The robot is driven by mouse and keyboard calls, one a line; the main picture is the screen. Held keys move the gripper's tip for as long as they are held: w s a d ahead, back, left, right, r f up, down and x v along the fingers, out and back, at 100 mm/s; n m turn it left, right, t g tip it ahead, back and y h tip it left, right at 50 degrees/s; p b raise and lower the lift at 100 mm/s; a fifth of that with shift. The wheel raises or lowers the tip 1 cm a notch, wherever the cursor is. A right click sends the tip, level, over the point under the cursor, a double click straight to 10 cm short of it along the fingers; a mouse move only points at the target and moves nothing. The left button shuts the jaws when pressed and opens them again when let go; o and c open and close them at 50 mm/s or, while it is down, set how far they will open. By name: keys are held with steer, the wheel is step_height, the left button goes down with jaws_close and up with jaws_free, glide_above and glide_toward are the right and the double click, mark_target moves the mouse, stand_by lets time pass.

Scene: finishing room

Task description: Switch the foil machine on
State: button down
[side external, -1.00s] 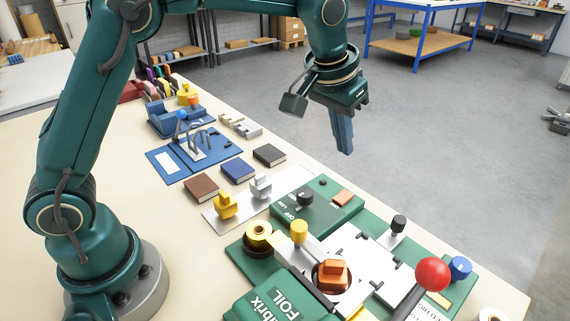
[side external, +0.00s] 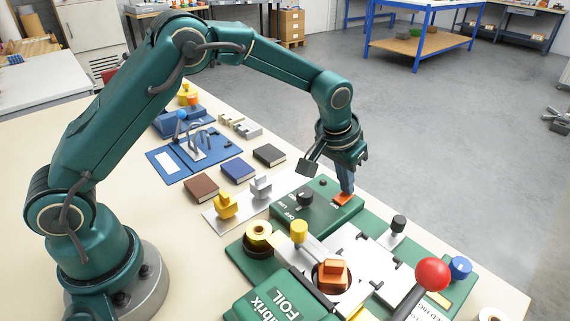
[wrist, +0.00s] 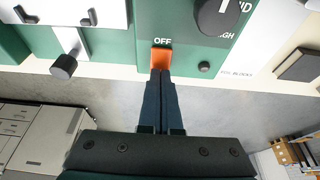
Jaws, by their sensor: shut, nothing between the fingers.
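The green foil machine (side external: 375,232) stands at the front right of the table. Its control box (side external: 318,212) carries an orange rocker switch (side external: 342,198), a black knob (side external: 305,197) and a small black button. In the wrist view the orange switch (wrist: 162,58) has "OFF" printed beside it, and the black knob (wrist: 218,14) is partly cut off by the frame. My gripper (side external: 347,191) is shut and empty, pointing down with its fingertips at the switch. In the wrist view the fingertips (wrist: 161,72) overlap the switch's near edge; whether they press it I cannot tell.
A red-knobbed lever (side external: 432,275) rises at the machine's front. An orange block (side external: 333,273) sits on its round plate. Brown (side external: 202,187), blue (side external: 238,170) and dark books lie behind, near yellow and silver pieces.

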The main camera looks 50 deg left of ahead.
steer(key=shift+w+f, duration=0.1)
steer(key=shift+f, duration=0.15)
steer(key=shift+s, duration=0.8)
steer(key=shift+r, duration=0.1)
steer(key=shift+r, duration=0.55)
steer(key=v, duration=1.3)
steer(key=shift+w, duration=0.2)
